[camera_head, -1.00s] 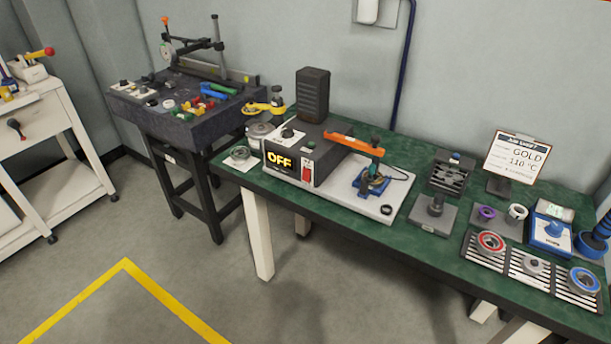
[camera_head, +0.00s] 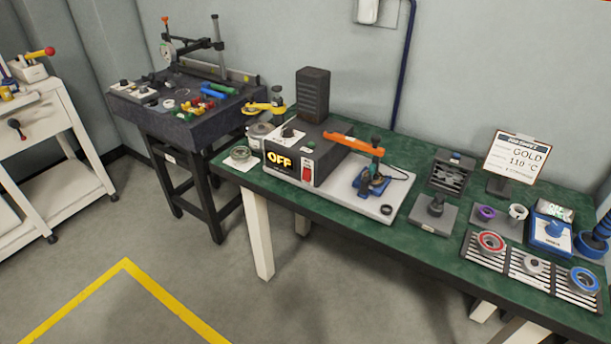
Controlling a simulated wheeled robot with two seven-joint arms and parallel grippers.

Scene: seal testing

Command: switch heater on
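The heater (camera_head: 322,152) is a dark box on a pale base plate (camera_head: 341,195) on the green-topped table. Its front display (camera_head: 279,160) reads OFF in yellow. An orange bar (camera_head: 353,143) reaches right from the box over a blue fixture (camera_head: 372,184). Neither of my grippers shows in the head view.
The green table (camera_head: 405,235) also bears a sign (camera_head: 516,158) reading GOLD 110 °C, a slotted tray (camera_head: 509,262) with rings, and a blue device (camera_head: 551,228). A dark tool table (camera_head: 185,110) and white cart (camera_head: 45,130) stand left. The floor in front is clear.

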